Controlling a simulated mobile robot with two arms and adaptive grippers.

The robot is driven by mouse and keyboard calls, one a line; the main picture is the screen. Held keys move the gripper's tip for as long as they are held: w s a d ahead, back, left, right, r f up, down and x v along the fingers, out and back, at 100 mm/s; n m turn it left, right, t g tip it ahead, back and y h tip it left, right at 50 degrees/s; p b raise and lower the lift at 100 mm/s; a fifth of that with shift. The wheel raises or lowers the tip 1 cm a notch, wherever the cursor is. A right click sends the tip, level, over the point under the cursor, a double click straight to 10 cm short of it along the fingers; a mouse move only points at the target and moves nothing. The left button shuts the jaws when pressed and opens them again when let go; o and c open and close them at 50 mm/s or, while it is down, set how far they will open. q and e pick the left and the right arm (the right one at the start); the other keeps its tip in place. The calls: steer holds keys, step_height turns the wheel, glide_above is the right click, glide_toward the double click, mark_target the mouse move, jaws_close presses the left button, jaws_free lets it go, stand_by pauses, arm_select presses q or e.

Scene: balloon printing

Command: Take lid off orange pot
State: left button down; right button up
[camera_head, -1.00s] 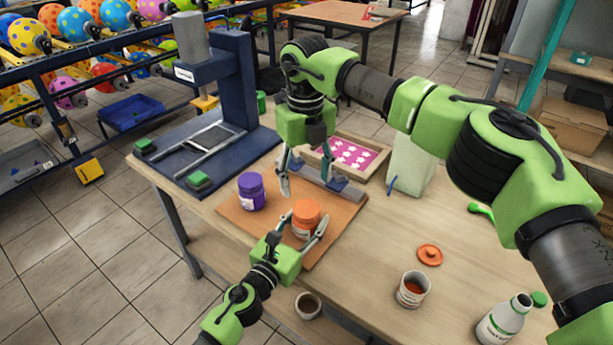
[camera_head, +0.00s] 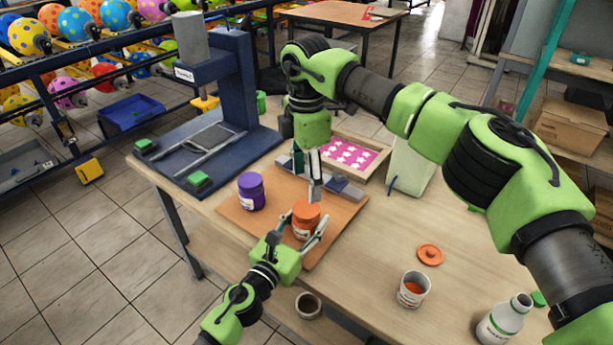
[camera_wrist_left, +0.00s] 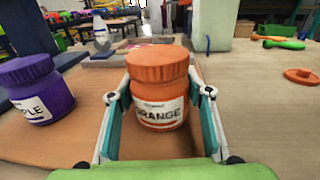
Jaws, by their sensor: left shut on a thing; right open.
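The orange pot (camera_head: 302,231) stands upright on the brown board, its orange lid (camera_head: 306,211) on top. In the left wrist view, the pot (camera_wrist_left: 160,108) shows an "ORANGE" label and its lid (camera_wrist_left: 157,64) is on it. My left gripper (camera_head: 308,234) is shut around the pot's body, below the lid; the fingers are on both sides in the left wrist view (camera_wrist_left: 158,112). My right gripper (camera_head: 307,190) is open and empty, pointing down just above and behind the lid, apart from it as far as I can tell.
A purple pot (camera_head: 252,192) stands left of the orange pot. A loose orange lid (camera_head: 430,255), an open white-labelled pot (camera_head: 412,290) and a white bottle (camera_head: 503,322) are at right. A blue press (camera_head: 232,100) and a pink star screen (camera_head: 350,155) are behind.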

mark_target(306, 208)
steer(key=shift+m, duration=1.1)
steer(key=shift+f, duration=0.3)
step_height(306, 208, down, 7)
steer(key=shift+f, duration=0.2)
steer(key=c, duration=1.2)
steer(key=shift+o, duration=0.2)
steer(key=n, duration=2.1)
steer(key=shift+r, duration=0.1)
steer(key=n, duration=2.2)
